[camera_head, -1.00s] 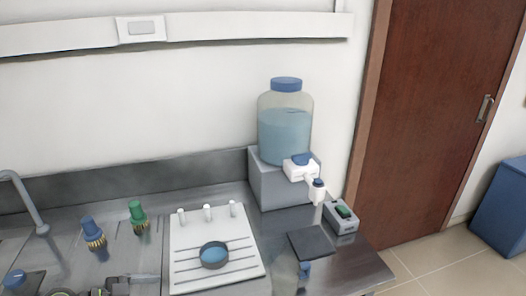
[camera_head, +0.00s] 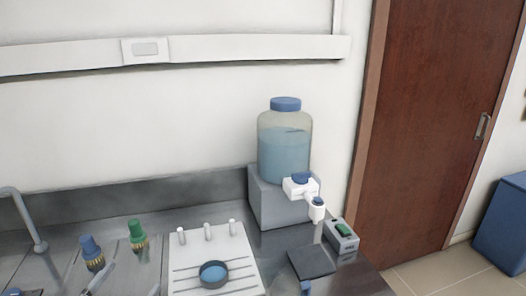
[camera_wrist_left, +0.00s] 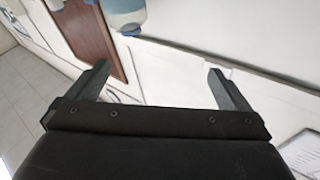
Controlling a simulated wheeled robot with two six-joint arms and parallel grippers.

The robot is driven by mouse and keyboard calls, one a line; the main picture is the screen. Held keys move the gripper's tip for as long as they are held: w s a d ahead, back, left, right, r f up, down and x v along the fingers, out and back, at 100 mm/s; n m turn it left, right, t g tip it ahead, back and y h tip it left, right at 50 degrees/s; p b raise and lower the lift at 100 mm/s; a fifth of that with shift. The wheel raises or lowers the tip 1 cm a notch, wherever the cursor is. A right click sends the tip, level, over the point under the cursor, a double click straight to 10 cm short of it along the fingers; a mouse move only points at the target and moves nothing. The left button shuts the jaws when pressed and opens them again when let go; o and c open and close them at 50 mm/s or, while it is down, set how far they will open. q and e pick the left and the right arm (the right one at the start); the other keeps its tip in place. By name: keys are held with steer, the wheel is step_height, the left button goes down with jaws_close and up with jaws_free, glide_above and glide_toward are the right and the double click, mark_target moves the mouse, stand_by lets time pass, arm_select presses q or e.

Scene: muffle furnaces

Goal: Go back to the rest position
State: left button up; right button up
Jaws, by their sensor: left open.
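My left gripper shows in the left wrist view (camera_wrist_left: 159,70) with its two dark fingers spread wide and nothing between them. My right gripper is in neither view.
The steel bench holds a white rack board (camera_head: 181,263) with a dark-rimmed round dish (camera_head: 213,273), blue (camera_head: 91,252) and green (camera_head: 137,234) brush-like tools, and a water jug (camera_head: 284,150) on a grey stand (camera_head: 282,207). A dark plate (camera_head: 311,261) lies beside the grey switch box (camera_head: 342,236).

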arm_select(q)
steer(key=s+a+f+n+g+y, duration=0.6)
steer(key=s+a+f+n+y, duration=0.25)
steer(key=y, duration=0.45)
steer(key=s+d+f+m+g+h, duration=0.15)
steer(key=s+d+f+g, duration=0.3)
steer(key=s, duration=0.45)
steer(key=s+d+f+m+g+h, duration=0.1)
steer(key=s+d+f+g+h, duration=0.2)
steer(key=s+f+g, duration=0.35)
step_height(320, 180, down, 22)
steer(key=s+a+f, duration=0.1)
steer(key=s+a, duration=0.1)
steer(key=s+d+f+g, duration=0.1)
steer(key=s+f, duration=1.3)
steer(key=f, duration=0.1)
steer(key=shift+s+f+n+h, duration=0.15)
steer(key=shift+s+n+h, duration=0.15)
steer(key=shift+s+h, duration=0.1)
steer(key=shift+d, duration=0.1)
